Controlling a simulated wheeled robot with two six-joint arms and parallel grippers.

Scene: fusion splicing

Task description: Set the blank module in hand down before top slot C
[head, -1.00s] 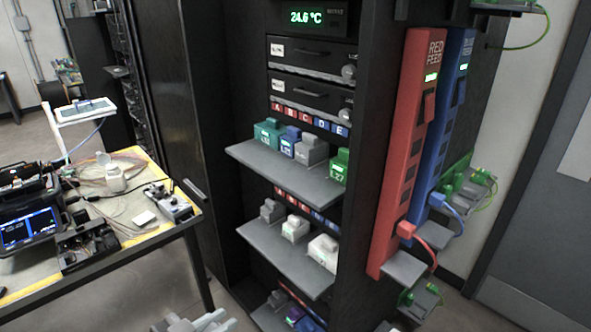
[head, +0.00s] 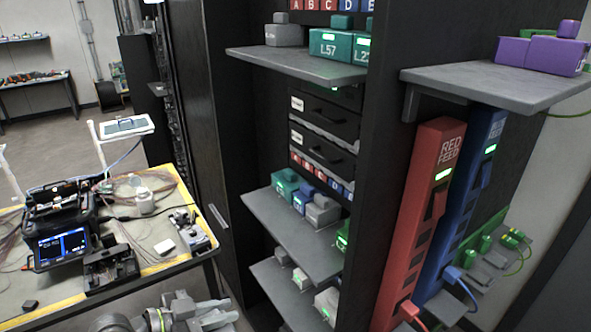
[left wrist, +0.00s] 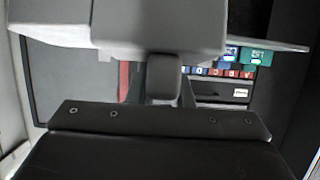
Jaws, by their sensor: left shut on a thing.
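The grey blank module (left wrist: 160,28) fills the top of the left wrist view. My left gripper (left wrist: 163,95) is shut on its knob (left wrist: 163,75). In the head view, pale grey parts of my left arm show at the bottom edge, well below the top shelf (head: 295,65); the held module is not clear there. The top slot labels run along the top edge, with the C label (head: 327,5) near the middle. On the top shelf stand another grey module (head: 284,33) and a teal module marked L57 (head: 329,45). My right gripper is out of view.
A lower shelf (head: 290,240) holds several coloured modules, with another shelf beneath it. A side shelf (head: 480,82) with purple modules (head: 555,52) juts out at right above the red feed strip (head: 425,200) and blue strip. A cluttered bench (head: 165,262) stands left.

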